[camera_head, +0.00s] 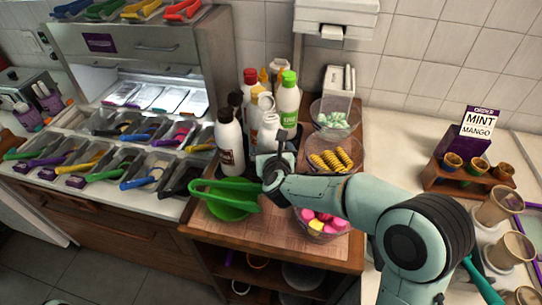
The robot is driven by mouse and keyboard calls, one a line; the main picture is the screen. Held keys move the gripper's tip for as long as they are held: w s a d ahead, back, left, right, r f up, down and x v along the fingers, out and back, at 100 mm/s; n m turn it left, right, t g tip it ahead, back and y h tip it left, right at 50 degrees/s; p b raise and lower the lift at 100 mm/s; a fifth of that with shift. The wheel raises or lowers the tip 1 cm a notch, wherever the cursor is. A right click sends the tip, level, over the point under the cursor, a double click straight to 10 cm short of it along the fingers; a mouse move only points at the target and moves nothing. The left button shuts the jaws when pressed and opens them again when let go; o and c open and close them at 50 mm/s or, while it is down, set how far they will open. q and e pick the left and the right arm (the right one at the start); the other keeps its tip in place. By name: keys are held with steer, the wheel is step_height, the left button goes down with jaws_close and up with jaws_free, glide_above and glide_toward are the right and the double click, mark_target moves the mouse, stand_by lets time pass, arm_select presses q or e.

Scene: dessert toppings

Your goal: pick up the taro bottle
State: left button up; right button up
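Several bottles stand close together at the back of the wooden cart (275,245). I cannot read which label says taro. My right gripper reaches in from the right, at the front of the bottles; its fingers are small and partly hidden, so I cannot tell whether they are open. My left gripper is out of view.
A green bowl with green tongs (225,195) sits just left of my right gripper. Clear bowls hold pink and yellow pieces (322,222), yellow items (330,160) and pale green pieces (335,119). A topping counter (95,195) is left; a Mint Mango sign (478,124) stands right.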

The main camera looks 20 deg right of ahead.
steer(key=c, duration=0.8)
steer(key=shift+w+d+r, duration=0.1)
steer(key=shift+w+r, duration=0.05)
steer(key=shift+r, duration=0.55)
steer(key=o, duration=0.3)
step_height(320, 180, up, 18)
steer(key=p, duration=0.6)
steer(key=shift+r, duration=0.35)
steer(key=c, duration=0.3)
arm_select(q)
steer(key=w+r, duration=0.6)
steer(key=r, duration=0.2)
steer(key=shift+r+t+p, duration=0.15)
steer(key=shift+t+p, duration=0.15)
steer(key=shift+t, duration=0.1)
arm_select(e)
steer(key=shift+r, duration=0.15)
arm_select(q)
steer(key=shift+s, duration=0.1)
